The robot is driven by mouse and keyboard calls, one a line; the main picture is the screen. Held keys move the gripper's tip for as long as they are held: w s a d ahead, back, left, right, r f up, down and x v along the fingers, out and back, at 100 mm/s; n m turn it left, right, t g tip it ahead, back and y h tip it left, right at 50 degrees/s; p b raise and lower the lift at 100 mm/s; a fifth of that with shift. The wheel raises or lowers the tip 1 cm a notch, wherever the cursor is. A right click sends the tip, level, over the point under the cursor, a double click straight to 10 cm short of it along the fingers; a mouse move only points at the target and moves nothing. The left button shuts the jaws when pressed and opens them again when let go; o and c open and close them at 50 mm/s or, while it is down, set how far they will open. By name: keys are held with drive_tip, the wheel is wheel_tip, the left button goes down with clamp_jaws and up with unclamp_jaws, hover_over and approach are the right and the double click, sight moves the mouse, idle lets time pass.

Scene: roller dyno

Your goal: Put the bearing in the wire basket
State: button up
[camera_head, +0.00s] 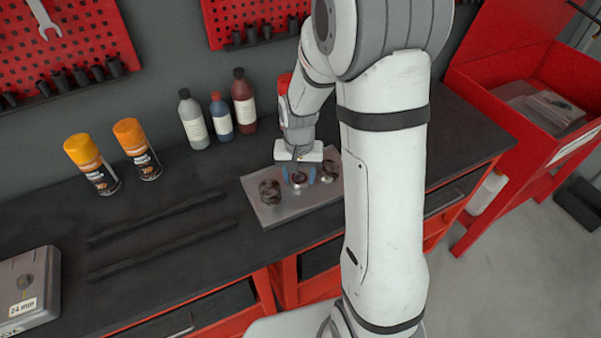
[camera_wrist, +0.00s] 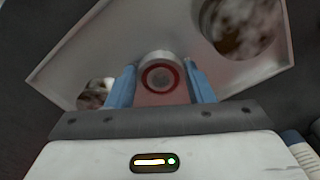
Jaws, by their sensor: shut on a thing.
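The bearing (camera_head: 299,178) is a small metal ring, with a red ring on its face in the wrist view (camera_wrist: 159,76). My gripper (camera_head: 299,174) points down over a grey metal tray (camera_head: 262,213) on the bench. Its two blue fingers are shut on the bearing, one on each side, as the wrist view (camera_wrist: 160,88) shows. The bearing is at or just above the tray; I cannot tell if it touches. I do not see a wire basket in either view.
Two round metal parts, a left one (camera_head: 270,191) and a right one (camera_head: 329,171), sit on the tray. Spray cans (camera_head: 137,149) and bottles (camera_head: 194,119) stand behind. Dark rails (camera_head: 160,217) and a grey case (camera_head: 28,288) lie left. A red bin (camera_head: 520,100) stands right.

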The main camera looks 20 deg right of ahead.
drive_tip(key=o, duration=1.1)
drive_tip(key=shift+o, duration=0.2)
drive_tip(key=shift+f, duration=0.1)
